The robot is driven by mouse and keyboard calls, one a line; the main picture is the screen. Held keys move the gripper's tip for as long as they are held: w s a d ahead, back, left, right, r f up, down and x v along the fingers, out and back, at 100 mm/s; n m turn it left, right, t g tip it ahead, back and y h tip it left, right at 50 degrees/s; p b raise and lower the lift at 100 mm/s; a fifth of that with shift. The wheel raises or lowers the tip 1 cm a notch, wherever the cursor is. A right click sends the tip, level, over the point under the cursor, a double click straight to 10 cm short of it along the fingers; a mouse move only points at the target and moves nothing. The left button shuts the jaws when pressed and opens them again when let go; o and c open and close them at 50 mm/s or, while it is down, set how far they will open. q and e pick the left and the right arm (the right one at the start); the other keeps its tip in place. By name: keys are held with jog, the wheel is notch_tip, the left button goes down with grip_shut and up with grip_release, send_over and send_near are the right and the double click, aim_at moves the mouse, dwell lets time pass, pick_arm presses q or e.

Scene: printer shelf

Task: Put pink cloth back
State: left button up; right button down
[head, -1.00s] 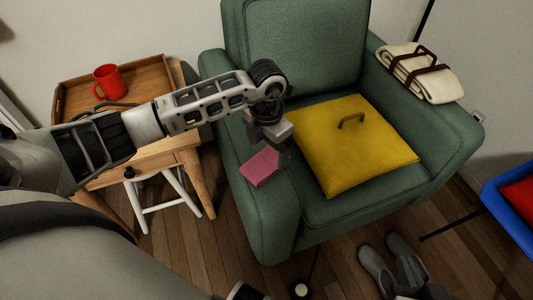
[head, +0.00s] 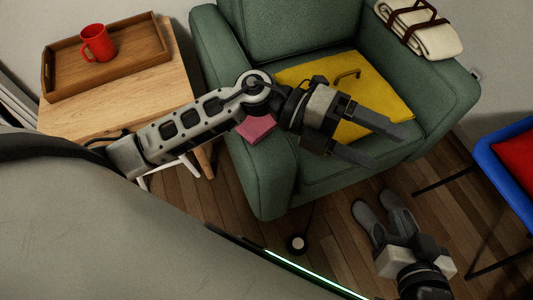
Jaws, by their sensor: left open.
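The pink cloth (head: 257,128) lies folded on the left armrest of the green armchair (head: 268,183), partly covered by my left arm. My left gripper (head: 389,147) is open and empty. Its two fingers point right, over the front of the seat and the yellow cushion, well to the right of the cloth. My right gripper (head: 410,240) shows low at the right, near the floor slippers; its finger opening is not clear.
A wooden side table (head: 125,95) at the left bears a tray (head: 140,62) with a red mug (head: 97,43). A yellow cushion (head: 375,110) is on the seat. A cream blanket (head: 430,38) lies on the far armrest. Grey slippers (head: 368,217) and a blue chair (head: 500,185) stand right.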

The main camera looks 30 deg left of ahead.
pick_arm(q)
jog(key=w+a+r+n+t+y, duration=0.2)
jog(key=a+n+t, duration=0.2)
jog(key=n+t, duration=0.6)
jog(key=w+a+r+n+t+y, duration=0.1)
jog(key=w+a+n+t, duration=0.15)
jog(key=n+t, duration=0.65)
jog(key=s+a+f+n+g+y, duration=0.3)
jog(key=s+a+f+n+y, duration=0.1)
jog(key=f+n, duration=0.4)
jog(key=s+a+f+n+g+y, duration=0.3)
jog(key=f+n+y, duration=0.3)
jog(key=f+n, duration=0.2)
jog(key=shift+s+a+f+g, duration=0.15)
jog(key=shift+s+a+g, duration=0.3)
jog(key=shift+a, duration=0.35)
pick_arm(e)
jog(key=shift+w, duration=0.1)
jog(key=shift+r, duration=0.1)
